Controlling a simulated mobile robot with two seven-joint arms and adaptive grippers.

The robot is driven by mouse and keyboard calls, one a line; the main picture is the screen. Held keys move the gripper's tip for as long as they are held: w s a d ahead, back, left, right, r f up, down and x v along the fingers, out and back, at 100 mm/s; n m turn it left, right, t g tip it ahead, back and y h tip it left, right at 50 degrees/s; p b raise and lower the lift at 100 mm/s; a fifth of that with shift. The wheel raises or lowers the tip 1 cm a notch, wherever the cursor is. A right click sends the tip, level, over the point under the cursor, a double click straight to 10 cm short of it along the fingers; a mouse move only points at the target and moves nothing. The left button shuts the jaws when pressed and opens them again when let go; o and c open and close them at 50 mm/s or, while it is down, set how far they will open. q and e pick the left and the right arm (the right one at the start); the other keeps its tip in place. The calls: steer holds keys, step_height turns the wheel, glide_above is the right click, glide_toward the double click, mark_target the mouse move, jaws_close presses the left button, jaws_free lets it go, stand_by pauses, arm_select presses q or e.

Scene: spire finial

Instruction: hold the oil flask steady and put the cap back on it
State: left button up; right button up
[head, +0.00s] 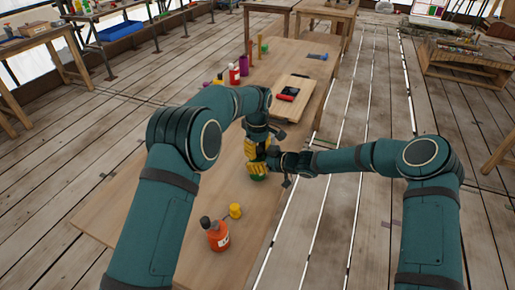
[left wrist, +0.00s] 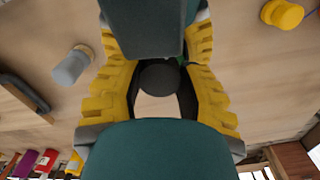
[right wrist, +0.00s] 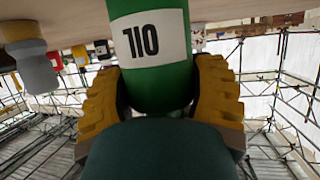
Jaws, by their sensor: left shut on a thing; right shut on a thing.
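The oil flask is a green bottle with a white label reading 110. In the head view only its lower part (head: 258,177) shows, standing on the wooden table. In the right wrist view its body (right wrist: 160,85) sits between the yellow fingers of my right gripper (right wrist: 162,105), shut on it from the side. My left gripper (left wrist: 160,90) is above the flask, pointing down. It is shut on a dark round cap (left wrist: 160,78), with a bit of green beside it. Whether the cap touches the flask's neck is hidden.
An orange-red bottle (head: 218,237) with a grey top and a small yellow piece (head: 235,211) stand at the table's near end. A board with a red and black item (head: 288,94) and several bottles, including a red one (head: 234,75), are farther back.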

arm_select(q)
steer(key=shift+f, duration=0.7)
stand_by(0.4)
steer(key=o, duration=0.7)
arm_select(e)
jaws_close()
arm_select(q)
steer(key=shift+r, duration=0.1)
arm_select(e)
steer(key=shift+a, duration=0.1)
arm_select(q)
steer(key=shift+r, duration=2.2)
steer(key=shift+r+n, duration=0.9)
steer(key=shift+n, duration=0.2)
steer(key=shift+r+n, duration=1)
steer(key=shift+n, duration=0.2)
